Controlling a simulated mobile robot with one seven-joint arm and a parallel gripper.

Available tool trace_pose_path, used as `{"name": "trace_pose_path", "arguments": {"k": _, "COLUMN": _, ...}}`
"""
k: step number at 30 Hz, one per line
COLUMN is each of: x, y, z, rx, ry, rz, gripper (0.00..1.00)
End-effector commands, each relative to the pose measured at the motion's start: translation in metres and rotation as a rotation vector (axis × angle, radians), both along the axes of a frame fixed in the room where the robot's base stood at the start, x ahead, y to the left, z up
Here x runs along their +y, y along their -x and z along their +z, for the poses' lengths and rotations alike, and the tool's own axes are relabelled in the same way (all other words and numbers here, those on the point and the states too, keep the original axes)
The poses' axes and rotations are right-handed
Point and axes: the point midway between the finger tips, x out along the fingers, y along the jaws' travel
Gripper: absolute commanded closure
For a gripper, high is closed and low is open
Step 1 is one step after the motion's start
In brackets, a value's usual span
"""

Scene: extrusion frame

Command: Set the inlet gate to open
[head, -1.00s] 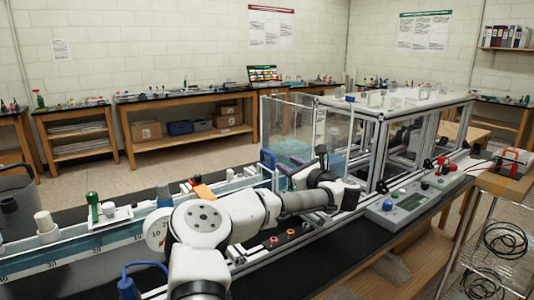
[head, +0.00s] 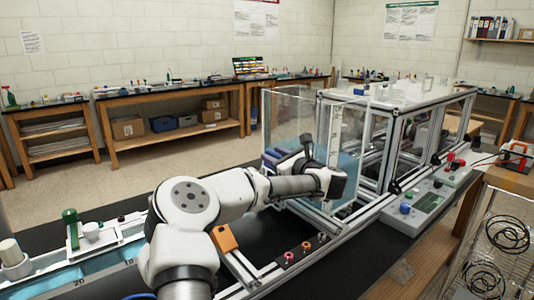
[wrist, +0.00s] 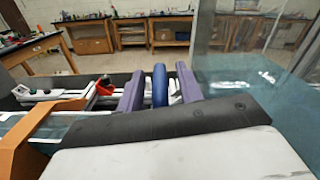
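My gripper (wrist: 160,88) has two purple fingers, spread apart and pointing away from the wrist camera. A rounded blue upright piece (wrist: 160,84) shows between them, with a gap on each side; it may be the inlet gate's handle, but I cannot tell for sure. In the head view my gripper (head: 277,157) is at the near end of the clear-walled tank (head: 290,115), and my arm hides part of it. No gate plate or open/closed marking is readable.
An orange block (head: 224,238) sits on the rail beside my arm. A green-capped piece (head: 70,227) stands at the left.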

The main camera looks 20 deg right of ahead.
Motion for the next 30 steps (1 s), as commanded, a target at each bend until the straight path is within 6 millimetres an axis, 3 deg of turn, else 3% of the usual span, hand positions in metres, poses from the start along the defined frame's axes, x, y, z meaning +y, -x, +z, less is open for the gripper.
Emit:
{"name": "trace_pose_path", "arguments": {"k": 14, "x": -0.0004, "y": 0.0011, "z": 0.0003, "rx": 0.0, "ry": 0.0, "rz": 0.0, "gripper": 0.64}}
{"name": "trace_pose_path", "arguments": {"k": 22, "x": -0.0005, "y": 0.001, "z": 0.0002, "rx": 0.0, "ry": 0.0, "rz": 0.0, "gripper": 0.98}}
{"name": "trace_pose_path", "arguments": {"k": 30, "x": -0.0007, "y": 0.0009, "z": 0.0021, "rx": -0.001, "ry": 0.001, "rz": -0.001, "gripper": 1.0}}
